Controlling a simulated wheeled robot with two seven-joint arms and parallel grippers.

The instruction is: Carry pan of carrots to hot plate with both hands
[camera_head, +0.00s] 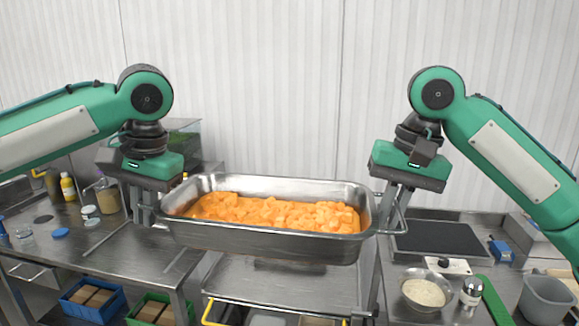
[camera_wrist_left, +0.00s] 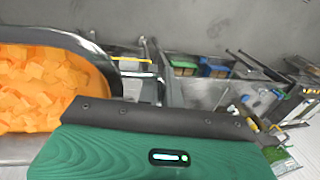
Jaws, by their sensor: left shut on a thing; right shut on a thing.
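A steel pan (camera_head: 262,240) full of orange carrot pieces (camera_head: 275,213) hangs level in the air between my arms in the head view. My left gripper (camera_head: 150,212) is shut on the pan's left handle. My right gripper (camera_head: 389,212) is shut on the pan's right handle. In the left wrist view the pan's rim (camera_wrist_left: 92,60) and the carrots (camera_wrist_left: 40,88) show beside my green gripper body; its fingertips are hidden there. A dark flat plate (camera_head: 438,239), which looks like the hot plate, lies on the right counter, right of the pan.
A steel cart (camera_head: 285,283) stands below the pan. The right counter holds a bowl of rice (camera_head: 424,293), a shaker (camera_head: 470,292), a green-handled tool (camera_head: 494,300) and a grey container (camera_head: 546,298). Bottles and jars (camera_head: 107,195) stand on the left counter, with a blue crate (camera_head: 93,302) below.

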